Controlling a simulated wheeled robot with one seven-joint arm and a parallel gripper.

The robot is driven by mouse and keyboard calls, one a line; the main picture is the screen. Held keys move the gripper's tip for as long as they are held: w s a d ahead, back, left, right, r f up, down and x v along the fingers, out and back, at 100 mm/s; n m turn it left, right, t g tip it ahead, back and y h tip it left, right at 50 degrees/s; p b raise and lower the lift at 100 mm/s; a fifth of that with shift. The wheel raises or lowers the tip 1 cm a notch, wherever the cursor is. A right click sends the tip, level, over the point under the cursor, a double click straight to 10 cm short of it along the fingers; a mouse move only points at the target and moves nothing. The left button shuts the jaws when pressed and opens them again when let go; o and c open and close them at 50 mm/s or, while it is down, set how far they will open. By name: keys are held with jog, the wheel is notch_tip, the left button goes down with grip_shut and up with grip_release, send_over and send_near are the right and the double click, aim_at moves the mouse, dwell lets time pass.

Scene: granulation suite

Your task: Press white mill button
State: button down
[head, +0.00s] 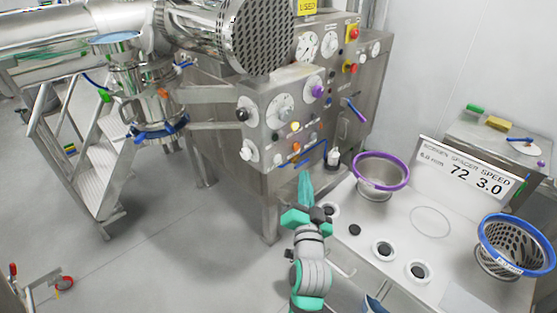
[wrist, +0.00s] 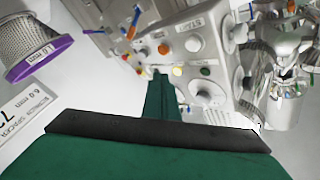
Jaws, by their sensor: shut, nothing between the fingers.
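The steel control panel (head: 285,118) carries dials, knobs and small coloured buttons. A pale, yellowish button (head: 295,126) sits near the middle of its face. In the wrist view a yellow-looking button (wrist: 177,71) shows just beyond the fingertips, and a larger round white control (wrist: 194,44) is farther up. I cannot tell for sure which one is the white mill button. My gripper (head: 305,174) has its teal fingers together and empty, pointing at the lower part of the panel. In the wrist view the shut fingers (wrist: 160,75) end close in front of the panel. Contact cannot be told.
A purple-rimmed bowl (head: 381,180) and a blue-rimmed sieve (head: 517,252) stand on the white-topped bench right of my arm. Steel steps (head: 100,165) stand at left. Open floor lies left of my arm.

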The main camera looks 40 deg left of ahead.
aim_at(277, 159)
jog(key=a, duration=0.7)
jog(key=shift+w, duration=0.25)
jog(key=shift+d, duration=0.1)
dwell(1.6)
jog(key=shift+s+a, duration=0.1)
jog(key=shift+a, duration=0.4)
